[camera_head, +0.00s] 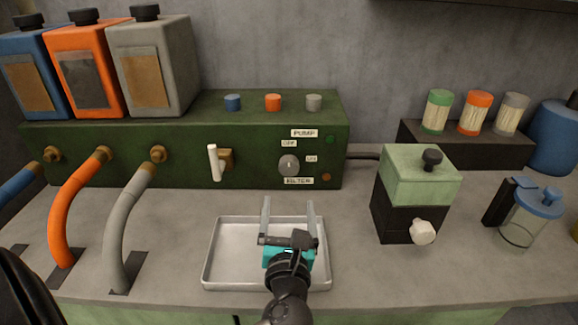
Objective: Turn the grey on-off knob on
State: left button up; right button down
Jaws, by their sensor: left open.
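The grey on-off knob (289,165) sits on the front of the green box, between small labels. An "OFF" label (289,143) is above it and an "ON" label (312,158) is to its right. Which way the knob points is too small to tell. My left gripper (288,204) is open and empty, its two upright fingers spread apart over the metal tray. It is in front of the knob and lower in the picture, not touching it. My right gripper is not in view.
The green box (100,160) also has a white lever (215,162) left of the knob and coloured caps on top. A shallow metal tray (214,262) lies below my gripper. A green-and-black block (418,180) with a white knob stands to the right.

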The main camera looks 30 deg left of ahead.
pick_arm(q)
send_near(289, 170)
jog(key=w, duration=0.1)
jog(key=x, duration=0.1)
jog(key=b+x, duration=0.1)
jog(key=x, duration=0.1)
jog(key=shift+w+a+r, duration=0.1)
jog(key=shift+a, duration=0.35)
jog(key=shift+b+x, duration=0.45)
jog(key=shift+x, duration=2.25)
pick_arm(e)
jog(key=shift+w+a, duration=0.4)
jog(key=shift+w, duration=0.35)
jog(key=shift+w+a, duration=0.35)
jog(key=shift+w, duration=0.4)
pick_arm(q)
jog(key=c, duration=1.4)
jog(key=shift+o, duration=0.2)
